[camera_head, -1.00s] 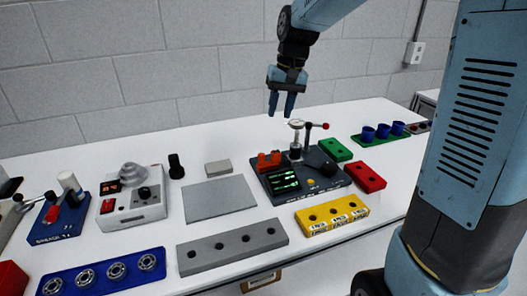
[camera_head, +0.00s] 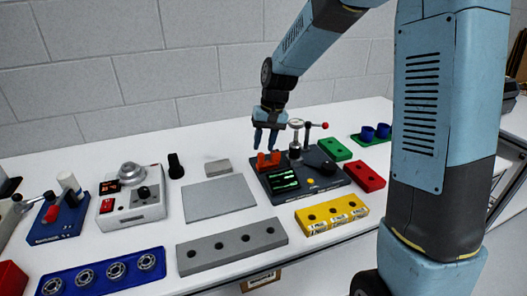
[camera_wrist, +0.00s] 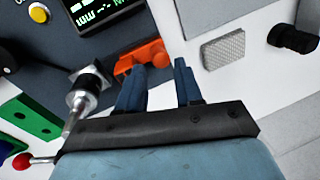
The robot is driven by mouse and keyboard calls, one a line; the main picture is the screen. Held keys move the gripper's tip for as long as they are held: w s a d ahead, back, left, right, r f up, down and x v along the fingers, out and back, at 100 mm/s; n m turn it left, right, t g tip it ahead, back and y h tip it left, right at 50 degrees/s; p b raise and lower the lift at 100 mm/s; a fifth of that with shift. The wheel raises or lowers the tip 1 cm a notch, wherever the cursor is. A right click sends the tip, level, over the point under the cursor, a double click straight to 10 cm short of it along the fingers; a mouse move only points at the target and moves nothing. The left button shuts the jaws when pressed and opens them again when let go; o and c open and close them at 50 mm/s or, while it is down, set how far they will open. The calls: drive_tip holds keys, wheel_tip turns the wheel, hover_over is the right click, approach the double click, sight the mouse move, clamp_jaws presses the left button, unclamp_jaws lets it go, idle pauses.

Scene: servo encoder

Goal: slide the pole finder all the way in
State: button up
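The task's pole finder seems to be the orange two-lobed part (camera_head: 263,162) at the back left of the dark test station (camera_head: 330,186). The orange part also shows in the wrist view (camera_wrist: 126,64), partly behind my left-hand finger. How far in it sits I cannot tell. My gripper (camera_head: 266,148) is open, pointing down just above the orange part, with nothing between the fingers. In the wrist view my gripper's fingertips (camera_wrist: 158,68) stand apart near the orange part's edge; contact is not clear.
A dial-gauge post (camera_head: 295,140) and a lever with a red ball (camera_head: 325,126) stand close right of my gripper. A light grey block (camera_head: 217,167) and flat grey plate (camera_head: 218,198) lie left. A yellow block (camera_head: 332,214) lies in front.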

drive_tip(key=shift+a+f, duration=0.15)
drive_tip(key=shift+f, duration=0.7)
drive_tip(key=shift+a+f, duration=0.15)
drive_tip(key=shift+f, duration=0.65)
drive_tip(key=shift+c, duration=0.2)
clamp_jaws()
